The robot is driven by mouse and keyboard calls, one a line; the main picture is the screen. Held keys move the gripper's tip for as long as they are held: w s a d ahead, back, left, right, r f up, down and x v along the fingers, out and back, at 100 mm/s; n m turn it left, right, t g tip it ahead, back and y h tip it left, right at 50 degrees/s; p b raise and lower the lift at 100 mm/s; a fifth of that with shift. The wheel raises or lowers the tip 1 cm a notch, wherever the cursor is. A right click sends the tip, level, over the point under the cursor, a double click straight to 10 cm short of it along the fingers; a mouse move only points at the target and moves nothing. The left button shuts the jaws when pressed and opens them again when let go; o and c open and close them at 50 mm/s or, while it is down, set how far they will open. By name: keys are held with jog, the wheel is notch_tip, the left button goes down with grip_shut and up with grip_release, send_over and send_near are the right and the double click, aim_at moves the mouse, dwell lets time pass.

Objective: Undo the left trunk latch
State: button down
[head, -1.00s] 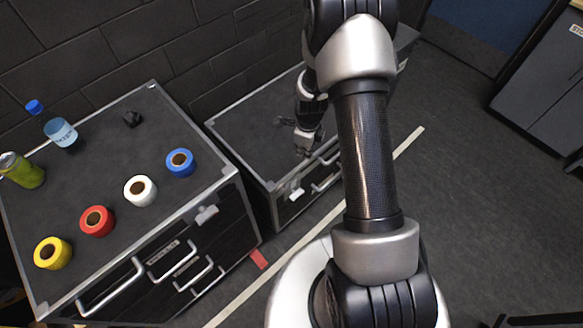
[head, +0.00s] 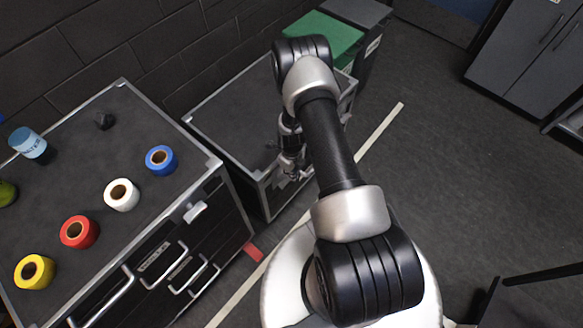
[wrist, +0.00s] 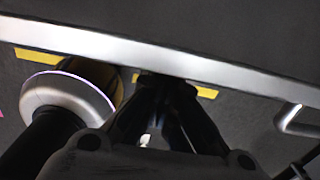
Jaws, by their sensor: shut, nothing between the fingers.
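A low black trunk (head: 232,110) with silver metal edges stands at the middle of the head view, lid down. In the wrist view its silver edge (wrist: 240,78) crosses the picture, with the dark lid beyond it. My gripper (head: 291,174) is at the trunk's front top edge, pointing down. In the wrist view the fingers (wrist: 166,82) are shut and empty, their tips close to the silver edge. Contact cannot be told. The left latch cannot be made out; the gripper and arm cover that part of the front. A silver handle (wrist: 298,122) shows to the right.
A green-topped box (head: 322,38) stands behind the trunk.

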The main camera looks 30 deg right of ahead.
aim_at(284, 181)
jog(key=shift+f+b, duration=0.45)
jog(key=shift+f, duration=1.15)
jog(key=shift+d, duration=0.25)
jog(key=shift+f+y+p, duration=0.1)
jog(key=shift+y+p, duration=0.3)
jog(key=shift+w+g+y, duration=0.1)
jog(key=shift+g+y, duration=0.2)
